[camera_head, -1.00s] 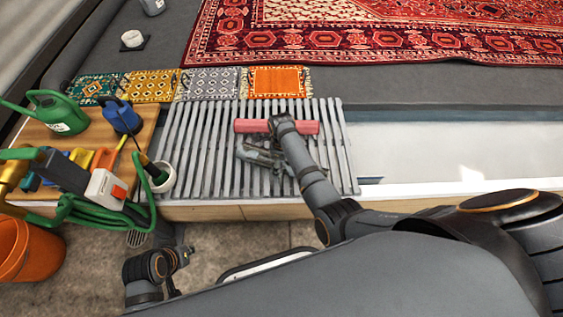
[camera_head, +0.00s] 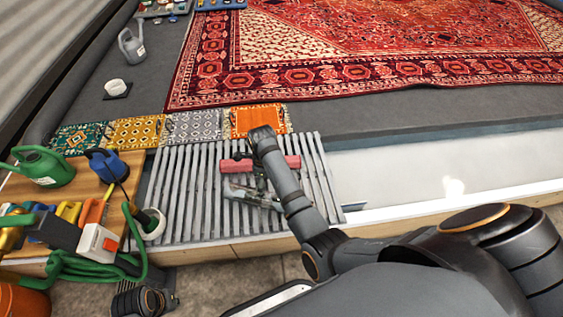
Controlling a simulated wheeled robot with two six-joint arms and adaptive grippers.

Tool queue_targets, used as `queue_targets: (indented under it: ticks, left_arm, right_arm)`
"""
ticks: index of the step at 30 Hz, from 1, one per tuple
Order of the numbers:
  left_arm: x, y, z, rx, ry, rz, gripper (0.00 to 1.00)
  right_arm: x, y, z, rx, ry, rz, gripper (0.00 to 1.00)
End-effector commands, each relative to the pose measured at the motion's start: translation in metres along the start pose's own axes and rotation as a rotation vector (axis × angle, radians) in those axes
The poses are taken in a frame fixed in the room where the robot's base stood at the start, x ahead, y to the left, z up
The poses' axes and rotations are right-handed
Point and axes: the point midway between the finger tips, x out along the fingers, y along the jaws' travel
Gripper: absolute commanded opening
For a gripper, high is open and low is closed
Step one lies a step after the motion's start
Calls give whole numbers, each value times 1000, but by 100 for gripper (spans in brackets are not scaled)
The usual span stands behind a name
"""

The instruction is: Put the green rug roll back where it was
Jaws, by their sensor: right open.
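A pinkish-red roll (camera_head: 288,162) lies across the slatted grey rack (camera_head: 185,200), partly covered by my right arm. My right gripper (camera_head: 252,192) is open, low over the rack on the near side of the red roll. Its fingers are small and blend with the slats, and I see nothing clearly held between them.
Several small patterned mats, the orange one (camera_head: 243,122) nearest, lie along the rack's far edge. A large red rug (camera_head: 350,75) is beyond. A wooden board (camera_head: 85,190) at left holds a green watering can (camera_head: 45,168), blue can (camera_head: 107,166), tools and a green hose (camera_head: 85,268).

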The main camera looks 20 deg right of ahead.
Motion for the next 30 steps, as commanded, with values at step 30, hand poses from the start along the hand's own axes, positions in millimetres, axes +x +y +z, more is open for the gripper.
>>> queue_targets:
  ticks: [30]
  left_arm:
    - [0, 0, 0, 0, 1, 1, 0]
  right_arm:
    - [61, 126, -206, -2286, 66, -134, 77]
